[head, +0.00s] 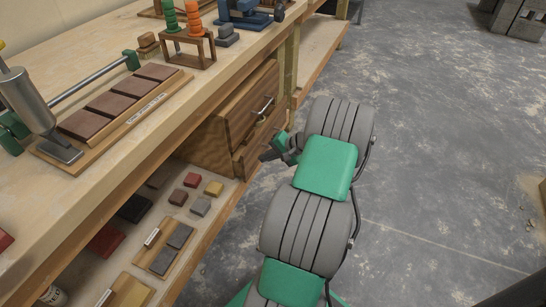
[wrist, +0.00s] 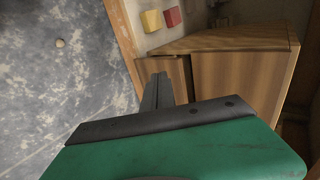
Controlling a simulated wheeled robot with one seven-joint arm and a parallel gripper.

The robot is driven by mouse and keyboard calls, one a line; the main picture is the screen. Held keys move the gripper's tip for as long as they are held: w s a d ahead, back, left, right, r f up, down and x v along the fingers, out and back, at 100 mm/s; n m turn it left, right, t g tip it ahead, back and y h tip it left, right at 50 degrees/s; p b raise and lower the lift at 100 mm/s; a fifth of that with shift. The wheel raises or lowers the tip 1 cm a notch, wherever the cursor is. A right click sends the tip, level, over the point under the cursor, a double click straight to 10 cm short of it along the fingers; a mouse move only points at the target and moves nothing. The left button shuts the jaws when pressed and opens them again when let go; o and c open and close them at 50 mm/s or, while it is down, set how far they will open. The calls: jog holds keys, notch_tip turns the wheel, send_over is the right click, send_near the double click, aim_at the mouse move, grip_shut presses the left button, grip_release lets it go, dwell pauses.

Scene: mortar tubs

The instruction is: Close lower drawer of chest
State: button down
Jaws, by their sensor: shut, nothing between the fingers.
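The wooden chest (head: 207,146) stands on the shelf under the workbench in the head view. Its upper drawer front carries a metal handle (head: 263,106). The lower drawer (head: 246,157) front sits slightly forward of the chest body. My gripper (head: 267,154) is shut and empty beside that lower front; whether it touches cannot be told.
Several small blocks, including a yellow one (head: 214,188), lie on the lower shelf left of the chest. The bench top (head: 100,165) overhangs the chest and bears a tile rack and tools.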

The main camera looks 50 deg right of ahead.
aim_at(242, 155)
jog(key=w, duration=0.1)
jog(key=w+a+f+b, duration=0.1)
jog(key=w+f, duration=0.1)
jog(key=w, duration=0.1)
jog(key=shift+w+a+b, duration=0.1)
jog(key=shift+a+b, duration=0.15)
jog(key=shift+b, duration=0.1)
jog(key=shift+w+a+r, duration=0.1)
jog(key=shift+w+a, duration=0.1)
jog(key=shift+w, duration=0.35)
jog(key=shift+w+r, duration=0.1)
jog(key=shift+w+a+r, duration=0.15)
jog(key=shift+w, duration=0.2)
jog(key=shift+w+a+p, duration=0.3)
jog(key=shift+w+p, duration=0.4)
jog(key=shift+w, duration=0.1)
jog(key=shift+f, duration=0.2)
jog(key=shift+s, duration=0.1)
